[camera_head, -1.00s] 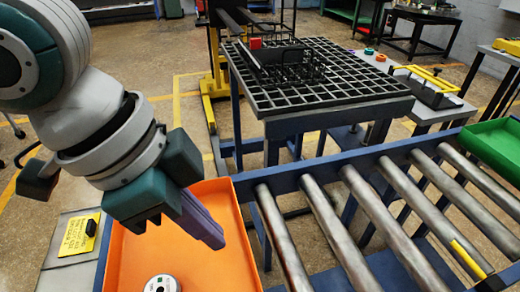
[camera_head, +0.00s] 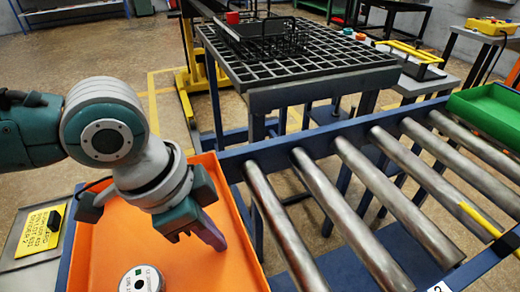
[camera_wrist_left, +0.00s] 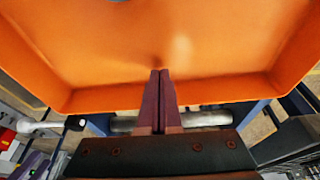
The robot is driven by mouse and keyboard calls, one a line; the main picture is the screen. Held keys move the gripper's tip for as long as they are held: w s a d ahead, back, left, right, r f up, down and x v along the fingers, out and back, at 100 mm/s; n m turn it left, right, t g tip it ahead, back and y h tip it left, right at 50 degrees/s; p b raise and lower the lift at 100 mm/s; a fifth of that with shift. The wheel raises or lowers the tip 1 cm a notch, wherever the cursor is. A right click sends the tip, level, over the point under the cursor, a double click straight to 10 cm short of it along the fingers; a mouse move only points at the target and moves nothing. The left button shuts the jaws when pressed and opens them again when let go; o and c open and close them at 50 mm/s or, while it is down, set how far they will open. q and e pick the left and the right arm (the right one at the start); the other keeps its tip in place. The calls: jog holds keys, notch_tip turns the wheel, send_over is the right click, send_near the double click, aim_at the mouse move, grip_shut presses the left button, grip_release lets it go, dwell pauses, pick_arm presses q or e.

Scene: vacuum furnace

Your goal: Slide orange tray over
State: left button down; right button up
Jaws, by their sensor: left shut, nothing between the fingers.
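The orange tray (camera_head: 190,258) sits at the lower left of the head view, on the left end of the blue roller frame. A round silver-and-white part (camera_head: 141,279) lies inside it. My left gripper (camera_head: 221,245) is shut and empty, its purple fingers pointing down over the right part of the tray. In the left wrist view the shut fingers (camera_wrist_left: 160,75) reach past the tray's rim, with the tray floor (camera_wrist_left: 200,40) beyond them. I cannot tell whether the fingertips touch the tray. My right gripper is not in view.
Bare steel rollers (camera_head: 315,195) run right of the tray. A green tray (camera_head: 489,112) sits at the far right. A black grid table (camera_head: 300,70) stands behind the rollers. A yellow label plate (camera_head: 40,231) lies left of the tray.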

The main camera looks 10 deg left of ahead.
pick_arm(q)
jog(key=shift+w+d, duration=0.65)
jog(key=shift+d, duration=0.25)
